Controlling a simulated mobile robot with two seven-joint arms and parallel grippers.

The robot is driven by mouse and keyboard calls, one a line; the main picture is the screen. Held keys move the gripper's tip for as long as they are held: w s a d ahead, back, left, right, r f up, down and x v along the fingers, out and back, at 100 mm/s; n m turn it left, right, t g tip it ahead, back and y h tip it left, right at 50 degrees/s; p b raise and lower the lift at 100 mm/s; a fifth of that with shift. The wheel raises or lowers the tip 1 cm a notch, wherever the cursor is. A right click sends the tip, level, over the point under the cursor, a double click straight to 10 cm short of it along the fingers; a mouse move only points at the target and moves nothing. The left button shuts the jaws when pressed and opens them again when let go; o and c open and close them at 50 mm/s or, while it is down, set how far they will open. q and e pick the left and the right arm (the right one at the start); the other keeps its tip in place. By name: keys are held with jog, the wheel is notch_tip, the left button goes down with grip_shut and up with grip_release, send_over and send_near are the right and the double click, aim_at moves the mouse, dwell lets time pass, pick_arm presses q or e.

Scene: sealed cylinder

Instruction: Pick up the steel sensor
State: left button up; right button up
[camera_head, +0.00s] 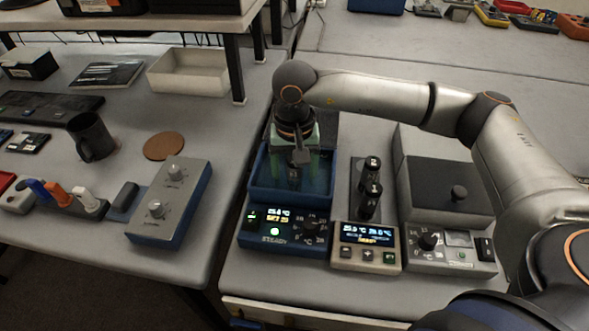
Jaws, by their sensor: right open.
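No steel sensor can be made out for certain. The gripper and wrist hide part of the bath. My left gripper is not in view.
On the left bench are a grey two-knob box (172,205), a black mug (91,137) and a brown coaster (164,146).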

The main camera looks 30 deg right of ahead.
jog(key=shift+f, duration=0.25)
grip_shut()
dwell(0.4)
